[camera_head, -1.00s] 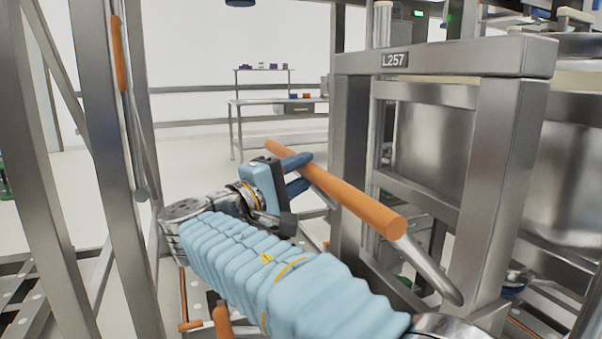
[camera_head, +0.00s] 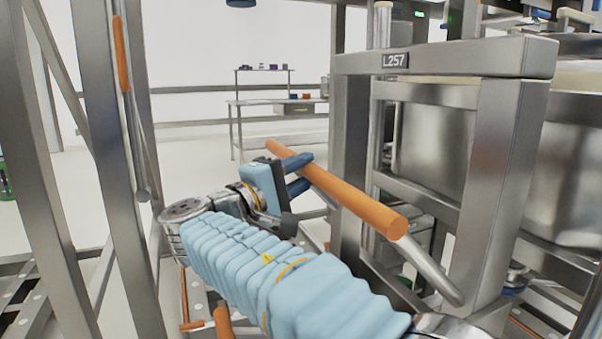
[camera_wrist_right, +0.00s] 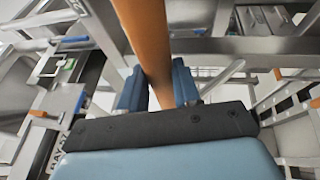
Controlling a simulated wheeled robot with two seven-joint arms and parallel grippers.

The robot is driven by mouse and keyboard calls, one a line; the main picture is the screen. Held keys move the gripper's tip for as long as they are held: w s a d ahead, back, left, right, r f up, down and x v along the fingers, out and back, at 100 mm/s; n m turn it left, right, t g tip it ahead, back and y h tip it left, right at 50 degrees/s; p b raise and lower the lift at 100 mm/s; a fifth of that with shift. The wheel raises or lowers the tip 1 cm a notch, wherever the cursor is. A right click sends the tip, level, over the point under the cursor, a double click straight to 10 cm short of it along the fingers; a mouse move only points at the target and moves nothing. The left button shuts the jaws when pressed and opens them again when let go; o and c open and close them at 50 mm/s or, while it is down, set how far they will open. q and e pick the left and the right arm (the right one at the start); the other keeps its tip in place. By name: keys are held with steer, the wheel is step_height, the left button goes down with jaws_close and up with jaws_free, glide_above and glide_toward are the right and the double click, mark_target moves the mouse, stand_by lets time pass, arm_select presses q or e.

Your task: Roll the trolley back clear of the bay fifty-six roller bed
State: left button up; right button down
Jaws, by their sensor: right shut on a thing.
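An orange push handle (camera_head: 345,192) on a bent steel tube runs slantwise across the middle of the head view. My right gripper (camera_head: 298,176) is shut on the handle near its far end. In the right wrist view the blue fingers of my right gripper (camera_wrist_right: 158,90) lie on both sides of the orange handle (camera_wrist_right: 148,40). A steel frame (camera_head: 440,60) with the plate L257 stands right behind the handle; a large steel bin (camera_head: 425,145) shows through it. I cannot tell which frame parts belong to the trolley. My left gripper is out of view.
Steel posts (camera_head: 100,140) stand close on the left, one with a hanging orange-gripped bar (camera_head: 121,55). Roller tracks (camera_head: 30,310) lie low at left. A steel bench (camera_head: 275,103) stands at the back. Pale floor (camera_head: 195,170) is open between posts and frame.

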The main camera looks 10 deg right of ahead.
steer(key=shift+r, duration=0.6)
steer(key=c, duration=0.9)
jaws_free()
steer(key=shift+s, duration=0.1)
steer(key=shift+o, duration=0.5)
steer(key=shift+f, duration=0.15)
steer(key=shift+a, duration=0.1)
steer(key=v, duration=1.3)
steer(key=shift+s+a+f+b, duration=0.2)
steer(key=shift+a+f+b, duration=0.05)
steer(key=shift+b, duration=0.05)
